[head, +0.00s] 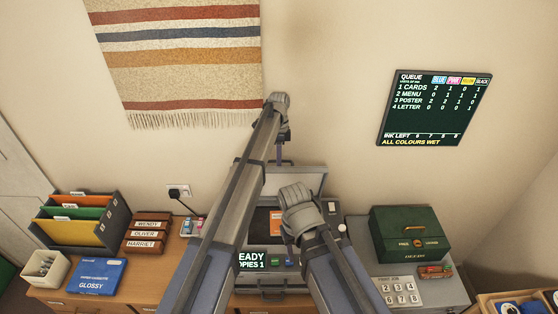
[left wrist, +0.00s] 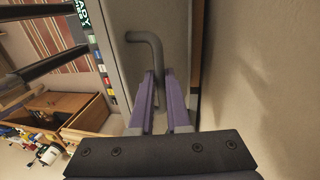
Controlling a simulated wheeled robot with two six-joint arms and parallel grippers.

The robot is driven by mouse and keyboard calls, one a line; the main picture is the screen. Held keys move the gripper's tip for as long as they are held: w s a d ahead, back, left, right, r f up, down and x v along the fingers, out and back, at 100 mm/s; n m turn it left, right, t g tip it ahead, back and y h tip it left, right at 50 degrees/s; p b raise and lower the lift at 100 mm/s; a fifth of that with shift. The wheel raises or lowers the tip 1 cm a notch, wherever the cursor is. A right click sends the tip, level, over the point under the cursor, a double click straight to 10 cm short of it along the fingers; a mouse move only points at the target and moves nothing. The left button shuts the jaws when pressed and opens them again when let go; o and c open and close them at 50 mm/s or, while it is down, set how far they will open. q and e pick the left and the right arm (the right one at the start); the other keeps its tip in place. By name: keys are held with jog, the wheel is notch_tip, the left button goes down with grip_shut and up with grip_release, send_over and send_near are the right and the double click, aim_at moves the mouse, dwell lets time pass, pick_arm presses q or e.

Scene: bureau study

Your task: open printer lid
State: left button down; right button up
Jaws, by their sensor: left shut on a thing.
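The printer (head: 330,262) is a grey machine on the desk. Its grey lid (head: 312,178) stands raised at the back, and a dark interior with an orange part (head: 276,222) shows below it. My left gripper (head: 281,152) is at the top edge of the lid, past the end of my long left arm. In the left wrist view, its purple fingers (left wrist: 160,76) are closed on the grey bent bar handle (left wrist: 150,42) of the lid (left wrist: 122,22). My right arm crosses in front of the printer; its gripper is not visible.
A green box (head: 408,235) and a number-key panel (head: 399,292) are right of the printer. Files (head: 85,222), name blocks (head: 147,233) and a blue glossy pack (head: 95,276) are on the left. A queue board (head: 434,108) and a striped hanging (head: 180,60) are on the wall.

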pick_arm(q)
jog(key=c, duration=0.9)
grip_release()
jog(key=shift+s, duration=0.15)
